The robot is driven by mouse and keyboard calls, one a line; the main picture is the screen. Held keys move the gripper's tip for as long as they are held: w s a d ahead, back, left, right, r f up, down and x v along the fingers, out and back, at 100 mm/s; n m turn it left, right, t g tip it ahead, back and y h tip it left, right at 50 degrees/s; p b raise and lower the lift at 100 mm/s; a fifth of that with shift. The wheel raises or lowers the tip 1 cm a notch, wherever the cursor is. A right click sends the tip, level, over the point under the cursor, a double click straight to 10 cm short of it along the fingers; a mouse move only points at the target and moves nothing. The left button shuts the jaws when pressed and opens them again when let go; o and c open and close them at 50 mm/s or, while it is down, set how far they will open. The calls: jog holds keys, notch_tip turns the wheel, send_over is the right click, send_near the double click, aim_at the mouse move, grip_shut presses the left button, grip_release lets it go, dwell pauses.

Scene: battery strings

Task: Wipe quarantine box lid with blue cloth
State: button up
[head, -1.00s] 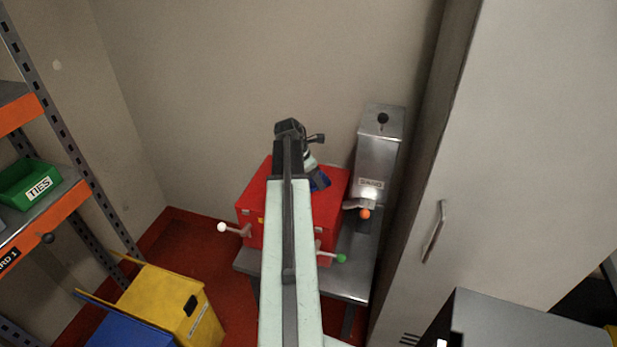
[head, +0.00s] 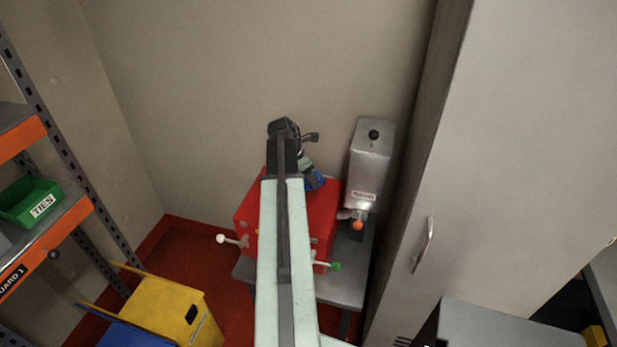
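The red quarantine box (head: 322,211) stands on a grey metal bench in the middle of the head view. My arm reaches over it and covers much of its lid and front. My gripper (head: 312,181) points down at the lid, right of the arm. A small patch of blue cloth (head: 315,182) shows at the gripper's tip, at or just above the lid. The fingers are too small and partly hidden to tell whether they are shut on it.
A grey dispenser (head: 371,165) with an orange knob stands right of the box. White (head: 221,239) and green (head: 335,267) knobs stick out from the box front. A tall grey cabinet (head: 500,150) is at the right. Yellow (head: 172,305) and blue bins and a shelf (head: 60,225) are at left.

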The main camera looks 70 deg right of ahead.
notch_tip(320, 180, up, 3)
jog(key=p, duration=0.3)
jog(key=shift+r, duration=0.1)
dwell(0.3)
